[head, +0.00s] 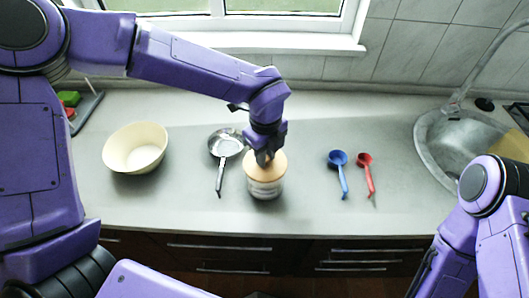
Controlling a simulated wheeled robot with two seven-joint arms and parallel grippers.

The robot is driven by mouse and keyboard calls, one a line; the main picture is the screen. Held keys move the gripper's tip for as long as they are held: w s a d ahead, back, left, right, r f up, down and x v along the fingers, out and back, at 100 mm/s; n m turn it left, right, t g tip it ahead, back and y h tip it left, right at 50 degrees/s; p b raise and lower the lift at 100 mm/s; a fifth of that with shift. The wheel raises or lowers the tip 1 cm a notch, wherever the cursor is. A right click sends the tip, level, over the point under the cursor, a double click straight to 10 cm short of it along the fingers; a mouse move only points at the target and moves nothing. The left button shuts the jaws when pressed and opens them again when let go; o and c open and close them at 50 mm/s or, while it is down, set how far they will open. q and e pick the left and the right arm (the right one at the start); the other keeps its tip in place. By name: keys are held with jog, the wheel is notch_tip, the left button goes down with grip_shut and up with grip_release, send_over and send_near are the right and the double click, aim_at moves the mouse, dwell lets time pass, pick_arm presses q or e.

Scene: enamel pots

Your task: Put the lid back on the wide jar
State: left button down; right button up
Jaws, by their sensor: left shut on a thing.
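The wide jar (265,190) stands upright on the counter, a little left of the middle in the head view. Its tan lid (276,171) is at the jar's mouth and looks about level; I cannot tell whether it is fully seated. My left gripper (264,160) points down from above and is shut on the lid; its fingers hide the grip point and part of the lid. My right arm is at the lower right, and its gripper is out of view.
A cream bowl (135,148) and a metal strainer (226,146) are left of the jar. A blue scoop (339,165) and a red scoop (367,171) lie to the right. A sink (437,150) is at the far right. The counter (310,215) is clear near its front edge.

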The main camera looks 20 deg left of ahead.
pick_arm(q)
jog(key=shift+f, duration=0.1)
dwell(0.3)
jog(key=shift+c, duration=2)
grip_release()
jog(key=shift+r+p, duration=2.4)
jog(key=shift+r, duration=1.2)
grip_shut()
jog(key=shift+f, duration=0.2)
